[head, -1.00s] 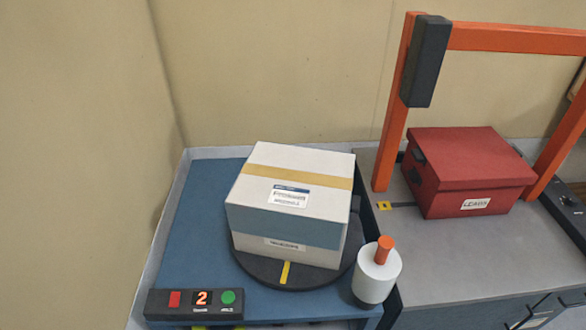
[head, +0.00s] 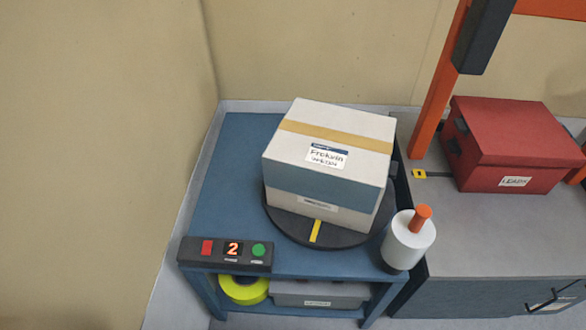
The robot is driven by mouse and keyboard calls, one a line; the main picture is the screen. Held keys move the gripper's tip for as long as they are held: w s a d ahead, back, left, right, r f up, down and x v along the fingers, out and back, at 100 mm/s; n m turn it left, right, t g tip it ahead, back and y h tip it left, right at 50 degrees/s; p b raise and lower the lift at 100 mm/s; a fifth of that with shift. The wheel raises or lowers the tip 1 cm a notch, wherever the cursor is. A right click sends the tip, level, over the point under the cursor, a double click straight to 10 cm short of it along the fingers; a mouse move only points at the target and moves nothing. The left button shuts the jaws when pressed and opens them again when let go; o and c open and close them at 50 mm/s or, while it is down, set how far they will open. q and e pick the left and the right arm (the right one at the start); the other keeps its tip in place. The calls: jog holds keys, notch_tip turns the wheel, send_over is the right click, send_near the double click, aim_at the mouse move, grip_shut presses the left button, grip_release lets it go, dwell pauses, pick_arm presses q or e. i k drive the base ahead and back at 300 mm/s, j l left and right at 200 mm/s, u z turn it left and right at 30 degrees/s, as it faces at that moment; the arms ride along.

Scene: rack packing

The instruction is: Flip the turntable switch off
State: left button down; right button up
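The turntable (head: 278,218) is a dark round disc with a yellow mark, set on a blue table. A white and blue box (head: 332,160) with a tan tape strip and a label rests on it. The control panel (head: 222,262) is a dark bar at the table's front left edge. I cannot tell from this view whether either is the switch. Neither of my grippers is in view.
A white cylinder (head: 408,246) with an orange top stands at the table's front right corner. A red lidded box (head: 505,150) sits on the grey counter (head: 440,225) under an orange frame (head: 440,80). Yellow-green tape (head: 243,290) and a grey bin (head: 318,297) fill the shelf below.

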aim_at(207, 247)
jog(key=j, duration=0.15)
jog(key=u, duration=0.85)
jog(key=i+l, duration=0.05)
